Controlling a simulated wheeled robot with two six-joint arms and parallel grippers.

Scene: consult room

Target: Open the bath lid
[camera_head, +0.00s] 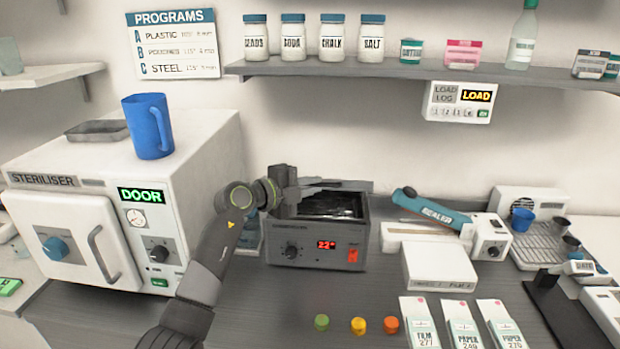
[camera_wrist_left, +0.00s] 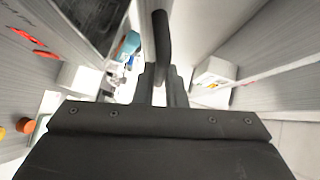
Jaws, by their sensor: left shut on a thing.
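The bath (camera_head: 318,258) is a grey box with a dial and a red "22" display, standing on the counter. Its lid (camera_head: 345,186) shows as a thin grey slab seen nearly edge-on above the back of the bath. The dark inside (camera_head: 335,207) shows in front of it, so the lid is raised. My left gripper (camera_head: 288,186) is at the lid's left side. In the left wrist view its fingers (camera_wrist_left: 161,88) are shut on a dark bar-like handle (camera_wrist_left: 161,42). My fingers partly hide the lid in the head view. My right gripper is not in view.
The white steriliser (camera_head: 70,240) with a blue mug (camera_head: 148,126) on top stands left. A shelf (camera_head: 400,70) with jars hangs above. A teal-handled sealer (camera_head: 430,210) and white box (camera_head: 440,268) stand right. Three coloured caps (camera_head: 358,326) lie in front.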

